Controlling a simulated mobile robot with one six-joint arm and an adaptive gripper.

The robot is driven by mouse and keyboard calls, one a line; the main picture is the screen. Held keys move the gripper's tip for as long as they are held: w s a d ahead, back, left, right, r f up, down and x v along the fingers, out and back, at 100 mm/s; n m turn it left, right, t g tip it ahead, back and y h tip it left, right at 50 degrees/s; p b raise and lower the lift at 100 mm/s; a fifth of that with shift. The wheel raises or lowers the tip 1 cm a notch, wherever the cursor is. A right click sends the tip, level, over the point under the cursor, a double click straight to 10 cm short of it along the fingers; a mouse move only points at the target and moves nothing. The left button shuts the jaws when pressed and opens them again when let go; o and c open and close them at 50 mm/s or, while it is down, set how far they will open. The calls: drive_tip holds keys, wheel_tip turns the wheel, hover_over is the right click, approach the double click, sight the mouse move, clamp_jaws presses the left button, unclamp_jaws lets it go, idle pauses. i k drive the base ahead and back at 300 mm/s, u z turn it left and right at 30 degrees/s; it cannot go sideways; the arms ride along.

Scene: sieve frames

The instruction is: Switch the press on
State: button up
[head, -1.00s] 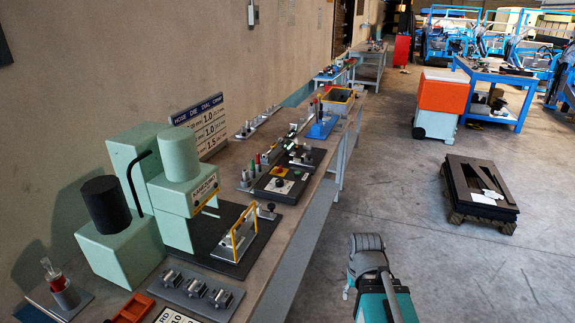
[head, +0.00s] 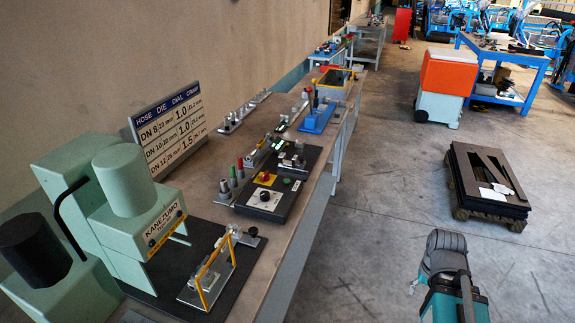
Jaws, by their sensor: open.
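The press (head: 125,200) is a pale green machine labelled KANEZUMO, at the left on the bench. A black control panel (head: 285,200) lies flat on the bench to its right. It carries a red knob on a yellow plate (head: 264,178), a white-faced dial with a black knob (head: 265,198), and a small green button (head: 288,181). I cannot tell whether the press is on. My teal and grey arm shows at the lower right, over the floor and apart from the bench. My gripper is not seen.
A yellow-framed fixture (head: 208,280) stands on the dark plate before the press. A crimp chart (head: 170,125) leans near the wall. Coloured posts (head: 232,176) stand left of the panel. A dark pallet stack (head: 487,185) and orange-white cart (head: 444,85) stand on the floor, with clear floor between bench and pallet.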

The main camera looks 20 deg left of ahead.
sight(265, 177)
drive_tip(key=i, duration=0.75)
drive_tip(key=u, duration=0.6)
drive_tip(key=i, duration=0.65)
drive_tip(key=u, duration=0.55)
